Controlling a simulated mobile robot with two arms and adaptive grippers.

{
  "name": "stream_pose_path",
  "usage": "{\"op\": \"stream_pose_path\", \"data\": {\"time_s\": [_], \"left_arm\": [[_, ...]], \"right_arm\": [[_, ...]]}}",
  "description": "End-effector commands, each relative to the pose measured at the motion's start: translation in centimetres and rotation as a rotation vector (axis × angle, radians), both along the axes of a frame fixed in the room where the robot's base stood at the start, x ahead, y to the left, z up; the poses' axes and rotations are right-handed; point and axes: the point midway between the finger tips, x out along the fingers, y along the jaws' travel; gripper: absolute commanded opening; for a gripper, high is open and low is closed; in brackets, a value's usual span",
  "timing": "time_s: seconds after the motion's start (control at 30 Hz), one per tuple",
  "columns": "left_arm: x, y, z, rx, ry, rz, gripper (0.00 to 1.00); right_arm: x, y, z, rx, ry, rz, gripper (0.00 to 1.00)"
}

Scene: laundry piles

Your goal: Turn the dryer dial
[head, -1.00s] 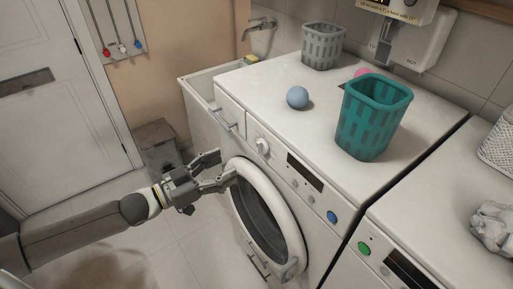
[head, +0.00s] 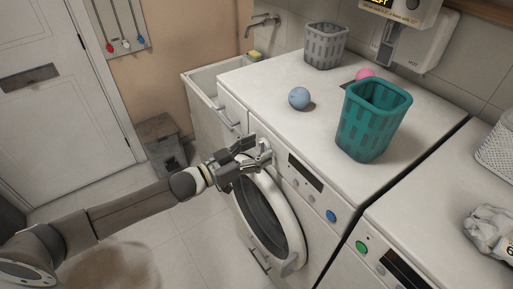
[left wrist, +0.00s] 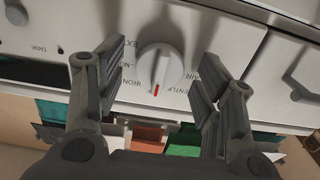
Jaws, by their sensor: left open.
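The dial (left wrist: 160,70) is a white round knob with a raised grip bar and a red mark, on the white front panel with printed settings around it. It shows in the left wrist view between the two fingers of my left gripper (left wrist: 158,88). The fingers are open, one to each side of the dial, and no clear contact shows. In the head view my left gripper (head: 252,152) is at the upper front of the white machine (head: 317,228) and hides the dial. My right gripper is not in view.
On the machine top stand a teal basket (head: 370,125), a grey basket (head: 325,46), a blue ball (head: 299,98) and a pink ball (head: 365,75). A second machine (head: 440,220) is at the right.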

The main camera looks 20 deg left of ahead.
Motion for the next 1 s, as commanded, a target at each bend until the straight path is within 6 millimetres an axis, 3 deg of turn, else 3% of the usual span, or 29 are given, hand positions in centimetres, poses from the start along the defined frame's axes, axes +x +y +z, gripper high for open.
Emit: {"op": "stream_pose_path", "data": {"time_s": [0.27,0.63,1.0], "left_arm": [[0.15,-0.07,-0.03,0.000,0.000,0.001,0.62],[0.13,-0.06,-0.02,0.000,0.000,0.001,0.17],[0.12,-0.06,-0.10,0.050,-0.038,0.001,0.15]], "right_arm": [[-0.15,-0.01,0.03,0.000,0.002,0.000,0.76],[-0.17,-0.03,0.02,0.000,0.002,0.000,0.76],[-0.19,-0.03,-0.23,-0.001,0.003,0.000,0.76]]}}
